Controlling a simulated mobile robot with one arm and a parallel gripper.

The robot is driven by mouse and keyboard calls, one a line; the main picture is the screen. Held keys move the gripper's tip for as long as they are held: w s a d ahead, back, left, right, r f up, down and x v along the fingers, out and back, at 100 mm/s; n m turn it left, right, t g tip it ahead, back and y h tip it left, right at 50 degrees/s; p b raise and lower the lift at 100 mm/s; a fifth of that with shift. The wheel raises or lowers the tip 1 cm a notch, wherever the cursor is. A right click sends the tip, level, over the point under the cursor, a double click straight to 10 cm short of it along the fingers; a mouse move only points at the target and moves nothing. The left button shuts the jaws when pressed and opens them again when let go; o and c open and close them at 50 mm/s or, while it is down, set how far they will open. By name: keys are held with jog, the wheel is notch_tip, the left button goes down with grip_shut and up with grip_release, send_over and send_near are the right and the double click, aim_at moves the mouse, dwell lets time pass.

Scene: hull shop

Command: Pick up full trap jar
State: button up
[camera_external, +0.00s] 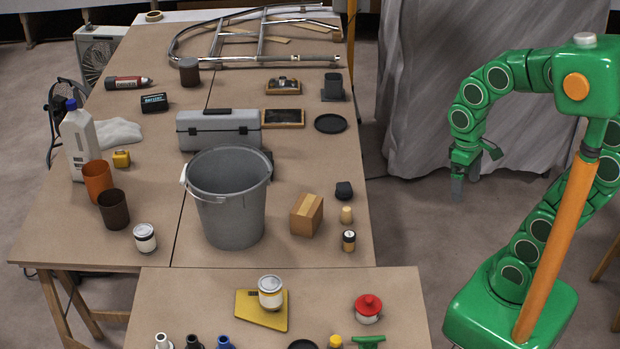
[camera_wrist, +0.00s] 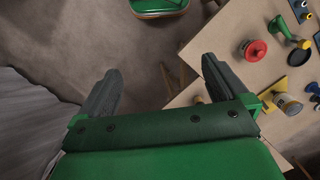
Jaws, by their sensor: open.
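No jar is clearly marked as the full trap jar, so I cannot tell which one it is. Another white-labelled jar (camera_external: 145,238) stands at the left, near the dark brown cup. A small dark jar with a pale label (camera_external: 348,241) stands at the right edge of the larger table. My gripper (camera_external: 468,172) is open and empty, off the right side of the tables; its two fingers (camera_wrist: 161,70) are spread over floor.
A red-lidded pot (camera_external: 368,309) is on the near table. A grey curtain (camera_external: 437,90) hangs behind my arm. Open floor lies between tables and arm.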

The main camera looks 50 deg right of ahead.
jog(key=shift+m, duration=0.6)
jog(key=s, duration=0.3)
jog(key=s+d, duration=0.1)
jog(key=shift+s+f, duration=0.3)
jog(key=shift+f, duration=0.05)
jog(key=c, duration=0.5)
jog(key=shift+c, duration=0.2)
jog(key=shift+w, duration=0.1)
